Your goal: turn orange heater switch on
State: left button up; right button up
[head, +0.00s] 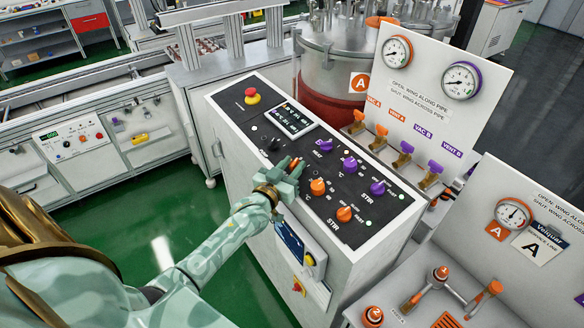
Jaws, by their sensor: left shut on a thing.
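My left gripper (290,170) is on the black control panel (300,210), with its fingers closed around a small orange switch (294,163). Only a little of that switch shows between the fingers, and its label and pointer are hidden. Its place matches the purple switch (323,145) marked HEAT above it, so it looks like the orange heater switch. A larger orange knob (318,186) is just right of the gripper. My right gripper is not in view.
Purple knobs (350,163) and (378,187) and an orange STIR knob (344,213) sit close by on the panel. A red emergency button (251,96) and a display (293,119) are at its far end. Coloured valve handles (403,152) stand behind.

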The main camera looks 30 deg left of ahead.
pick_arm(q)
jog(key=shift+a+f+m+h+b, duration=0.2)
jog(key=shift+m+h+b, duration=0.4)
jog(key=shift+m+h, duration=0.4)
jog(key=m+g+h+b, duration=0.1)
jog(key=m+h+b, duration=0.2)
jog(key=b, duration=0.1)
jog(key=m+g+h+b, duration=0.2)
jog(key=m+h+b, duration=0.1)
jog(key=h+b, duration=0.1)
jog(key=a+m+g+h+b, duration=0.1)
jog(key=m+g+h+b, duration=0.1)
jog(key=m+h+b, duration=0.1)
jog(key=shift+w+f+h+b, duration=0.15)
jog(key=shift+w+h+b, duration=0.15)
jog(key=shift+h+b, duration=0.45)
jog(key=shift+r+m+g+h+b, duration=0.25)
jog(key=shift+m+g+h+b, duration=0.4)
jog(key=shift+m+g+b, duration=0.3)
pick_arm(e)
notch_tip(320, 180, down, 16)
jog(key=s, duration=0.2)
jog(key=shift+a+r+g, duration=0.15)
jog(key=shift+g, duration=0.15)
pick_arm(q)
jog(key=shift+r, duration=0.1)
jog(key=o, duration=0.8)
